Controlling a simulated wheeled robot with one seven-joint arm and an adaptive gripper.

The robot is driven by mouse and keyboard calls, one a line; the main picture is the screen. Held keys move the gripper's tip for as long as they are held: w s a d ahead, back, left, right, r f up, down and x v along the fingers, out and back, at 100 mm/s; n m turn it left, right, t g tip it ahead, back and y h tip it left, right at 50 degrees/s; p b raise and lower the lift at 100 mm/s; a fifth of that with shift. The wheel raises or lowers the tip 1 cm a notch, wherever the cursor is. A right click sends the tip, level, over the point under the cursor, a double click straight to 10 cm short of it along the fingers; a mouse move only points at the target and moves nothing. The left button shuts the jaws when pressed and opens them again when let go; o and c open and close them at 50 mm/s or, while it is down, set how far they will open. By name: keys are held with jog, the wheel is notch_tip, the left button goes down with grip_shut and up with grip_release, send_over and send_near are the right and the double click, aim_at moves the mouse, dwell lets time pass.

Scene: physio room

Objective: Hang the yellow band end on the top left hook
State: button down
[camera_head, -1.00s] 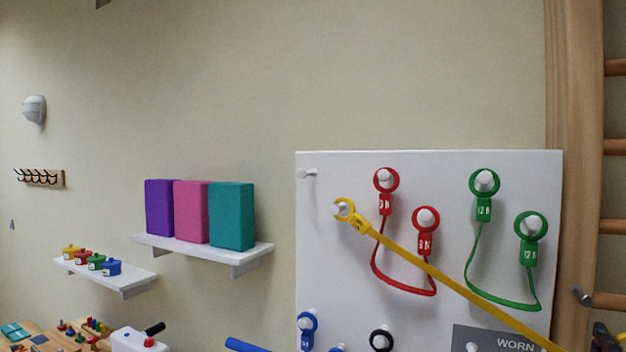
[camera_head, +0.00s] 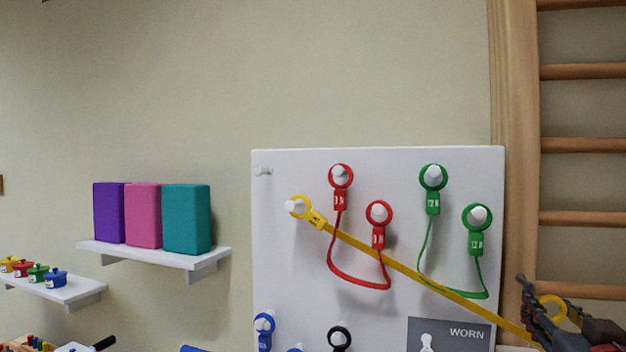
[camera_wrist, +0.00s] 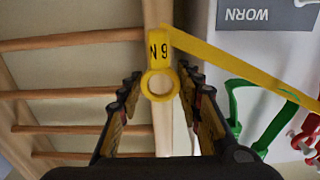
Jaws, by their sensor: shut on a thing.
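The yellow band (camera_head: 420,277) runs slanting down to the right across the white board. Its far ring (camera_head: 297,207) hangs on a peg at the board's upper left. The other yellow end (camera_head: 551,309) is in my gripper (camera_head: 538,310), at the lower right, beyond the board's right edge. In the wrist view this end (camera_wrist: 160,86), marked "N 9", sits between the fingers of my gripper (camera_wrist: 160,80), which is shut on it. The top left hook (camera_head: 263,170) is a bare pale peg in the board's upper left corner, up and left of the hung yellow ring.
The board (camera_head: 300,285) also carries a red band (camera_head: 355,282), a green band (camera_head: 430,235), blue ends (camera_head: 264,325) and a black end (camera_head: 340,336). A wooden ladder (camera_head: 585,145) stands to its right. A shelf (camera_head: 160,254) with blocks is left.

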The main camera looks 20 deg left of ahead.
aim_at(529, 288)
jog(key=w, duration=0.6)
jog(key=shift+w+b, duration=0.25)
jog(key=shift+b, duration=0.15)
jog(key=shift+w, duration=1.6)
dwell(1.1)
jog(key=shift+w, duration=0.3)
jog(key=shift+w, duration=0.45)
jog(key=shift+f+b, duration=0.45)
jog(key=shift+b, duration=0.25)
jog(key=c, duration=1.2)
grip_release()
jog(key=shift+o, duration=0.2)
